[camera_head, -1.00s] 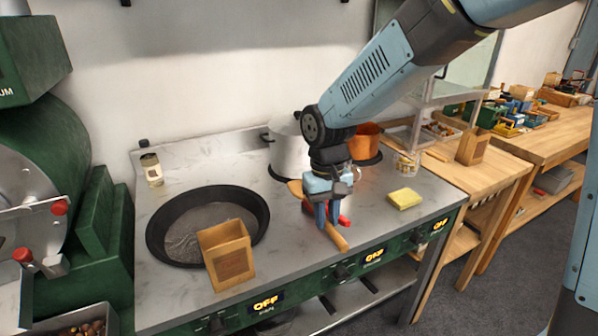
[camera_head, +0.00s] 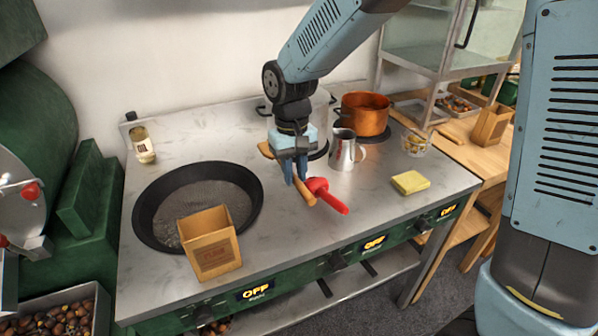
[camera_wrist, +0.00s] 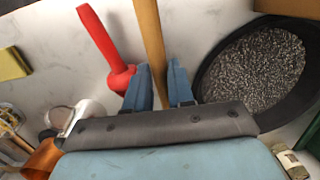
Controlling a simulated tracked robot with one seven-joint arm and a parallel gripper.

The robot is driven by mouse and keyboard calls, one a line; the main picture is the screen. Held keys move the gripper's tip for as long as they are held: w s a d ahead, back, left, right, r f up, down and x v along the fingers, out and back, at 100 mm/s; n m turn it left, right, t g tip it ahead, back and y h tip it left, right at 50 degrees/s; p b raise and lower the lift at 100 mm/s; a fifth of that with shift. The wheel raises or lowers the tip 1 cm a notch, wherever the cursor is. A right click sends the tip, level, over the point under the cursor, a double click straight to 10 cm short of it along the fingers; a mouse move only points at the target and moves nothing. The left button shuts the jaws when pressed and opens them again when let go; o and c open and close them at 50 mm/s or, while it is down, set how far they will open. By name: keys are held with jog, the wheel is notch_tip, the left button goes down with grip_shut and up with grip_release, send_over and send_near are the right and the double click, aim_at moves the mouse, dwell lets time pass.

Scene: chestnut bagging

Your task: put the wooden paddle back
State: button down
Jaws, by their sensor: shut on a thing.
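The wooden paddle (camera_head: 305,194) is a light brown stick with a wider end showing left of my gripper in the head view. My gripper (camera_head: 294,182) is shut on it over the steel stove top. In the wrist view the paddle (camera_wrist: 149,35) runs up between the two blue fingers (camera_wrist: 158,88). In the head view its near end points toward the stove's front edge. I cannot tell how far it is above the surface. The middle of the paddle is hidden by the fingers.
A red utensil (camera_head: 328,196) lies close right of my gripper. A dark round pan (camera_head: 142,225) and a paper bag (camera_head: 212,250) are left. A metal jug (camera_head: 342,152), copper pot (camera_head: 366,115) and yellow sponge (camera_head: 410,182) are right. Steel beside the sponge is bare.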

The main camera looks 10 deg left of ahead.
jog(key=shift+s+a+f, duration=0.1)
jog(key=shift+s+f, duration=0.05)
jog(key=shift+f, duration=3.85)
jog(key=shift+f, duration=0.1)
jog(key=c, duration=0.9)
grip_release()
